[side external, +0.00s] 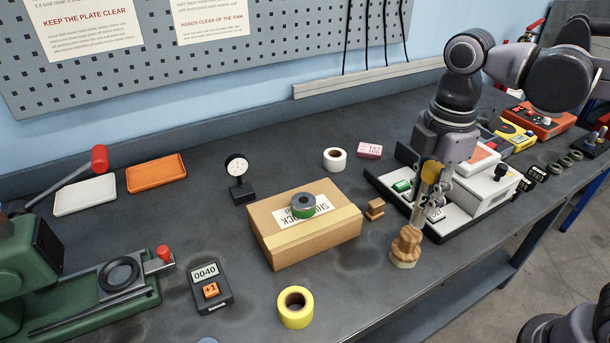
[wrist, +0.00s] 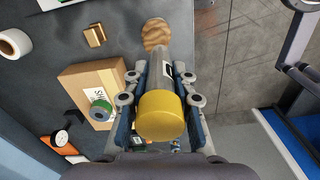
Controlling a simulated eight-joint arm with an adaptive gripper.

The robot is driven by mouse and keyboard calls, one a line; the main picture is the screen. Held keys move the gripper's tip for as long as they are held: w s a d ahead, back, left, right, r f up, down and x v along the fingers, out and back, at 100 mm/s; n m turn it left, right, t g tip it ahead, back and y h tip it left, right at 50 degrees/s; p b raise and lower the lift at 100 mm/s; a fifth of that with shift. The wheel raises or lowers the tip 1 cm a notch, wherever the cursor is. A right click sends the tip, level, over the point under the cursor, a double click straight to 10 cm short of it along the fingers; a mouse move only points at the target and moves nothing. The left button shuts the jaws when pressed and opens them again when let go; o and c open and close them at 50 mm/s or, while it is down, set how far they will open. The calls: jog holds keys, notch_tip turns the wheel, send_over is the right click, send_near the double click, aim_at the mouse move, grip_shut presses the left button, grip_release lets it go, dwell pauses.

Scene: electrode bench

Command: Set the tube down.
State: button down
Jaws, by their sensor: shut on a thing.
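The tube has a yellow cap (side external: 430,171) and a clear grey body (side external: 421,208). It leans slightly, with the cap uppermost. My gripper (side external: 435,203) is shut around the tube. In the wrist view the yellow cap (wrist: 162,115) is nearest the camera, between the two fingers (wrist: 163,88), and the body runs away from it. The tube's lower end is at the top of a lumpy brown wooden piece (side external: 406,246), which also shows in the wrist view (wrist: 156,34). I cannot tell whether they touch.
A white-and-black tray unit (side external: 460,220) stands just behind the gripper. A cardboard box (side external: 325,240) bearing a tape roll (side external: 303,206) lies left, with a small wooden block (side external: 375,209) between. A yellow roll (side external: 295,307) is at the front. The bench's front edge is close to the wooden piece.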

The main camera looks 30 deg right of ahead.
jog(key=w+d+f+m, duration=0.1)
jog(key=w+d+m, duration=0.2)
jog(key=w+m, duration=0.2)
jog(key=w+d+f+m, duration=0.2)
jog(key=w+m, duration=0.3)
jog(key=m, duration=0.3)
jog(key=w+d+f+m, duration=0.1)
jog(key=w+d+m, duration=0.3)
jog(key=w+m, duration=0.1)
jog(key=shift+w+d+f+m, duration=0.15)
jog(key=shift+d+f+m, duration=0.1)
jog(key=shift+m, duration=0.45)
jog(key=d+r+n, duration=0.3)
jog(key=d+r, duration=0.2)
jog(key=d, duration=0.1)
send_near(364, 191)
jog(key=shift+f, duration=1.1)
jog(key=shift+f, duration=0.1)
jog(key=c, duration=1.1)
grip_release()
